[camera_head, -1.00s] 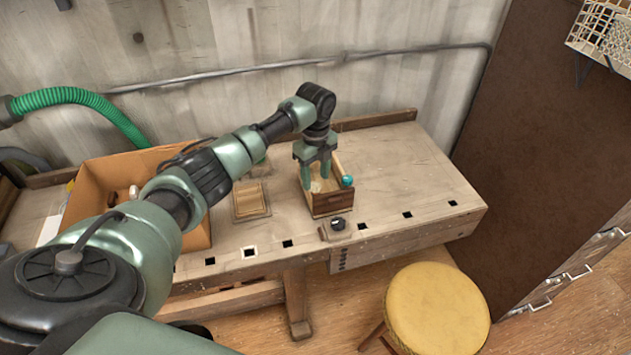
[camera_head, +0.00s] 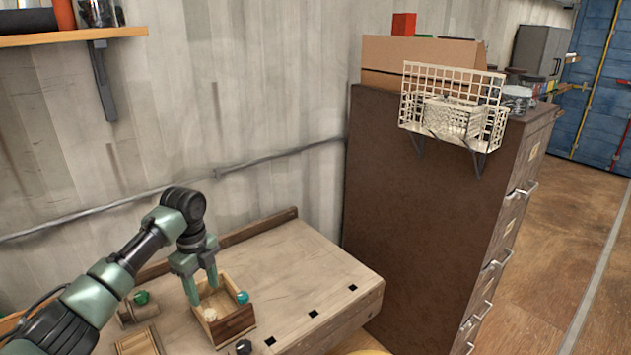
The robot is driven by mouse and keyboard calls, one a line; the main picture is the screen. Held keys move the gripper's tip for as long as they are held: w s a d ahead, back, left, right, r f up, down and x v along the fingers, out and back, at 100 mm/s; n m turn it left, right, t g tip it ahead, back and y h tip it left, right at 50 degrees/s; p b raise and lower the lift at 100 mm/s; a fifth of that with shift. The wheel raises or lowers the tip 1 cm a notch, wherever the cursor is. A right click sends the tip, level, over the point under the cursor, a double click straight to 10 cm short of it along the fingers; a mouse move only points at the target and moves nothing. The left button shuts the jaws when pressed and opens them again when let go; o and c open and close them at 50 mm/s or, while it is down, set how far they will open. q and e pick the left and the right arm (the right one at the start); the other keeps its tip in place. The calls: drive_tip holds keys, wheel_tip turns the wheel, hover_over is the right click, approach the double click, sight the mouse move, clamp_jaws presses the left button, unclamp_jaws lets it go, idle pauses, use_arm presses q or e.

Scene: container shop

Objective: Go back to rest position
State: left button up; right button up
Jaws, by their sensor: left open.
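My left gripper (camera_head: 203,290) comes in from the left and points down over the left part of a small wooden box (camera_head: 236,324) on the workbench (camera_head: 300,262). Its two fingers are apart. A pale round thing (camera_head: 210,314) lies in the box below the fingers, and a teal ball (camera_head: 242,297) shows at the box's right edge. I cannot tell whether the fingers touch the box. My right gripper is not in view.
A tall brown cabinet (camera_head: 420,215) with a wire basket (camera_head: 455,112) on its side stands right of the bench. A shelf (camera_head: 70,36) is on the wall at upper left. A dark knob (camera_head: 243,346) sits in front of the box. The bench's right part is clear.

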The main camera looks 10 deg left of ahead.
use_arm(q)
drive_tip(key=s+d+f+n+t+h, duration=0.1)
drive_tip(key=s+d+f+n, duration=0.5)
drive_tip(key=s+d+f, duration=1.1)
drive_tip(key=s+r+n+t, duration=0.1)
drive_tip(key=s+r+n, duration=0.2)
drive_tip(key=s+n, duration=0.4)
drive_tip(key=s+r+n+t, duration=0.25)
drive_tip(key=s+n, duration=0.35)
drive_tip(key=s, duration=0.4)
wheel_tip(320, 180, down, 26)
drive_tip(key=s+g, duration=0.1)
drive_tip(key=g, duration=0.1)
drive_tip(key=s+a+f+g+y, duration=0.1)
drive_tip(key=s+a+f, duration=0.2)
drive_tip(key=s+f, duration=1.3)
drive_tip(key=shift+s+f, duration=0.2)
drive_tip(key=shift+s, duration=0.35)
drive_tip(key=shift+a+g, duration=0.1)
drive_tip(key=shift+g, duration=0.15)
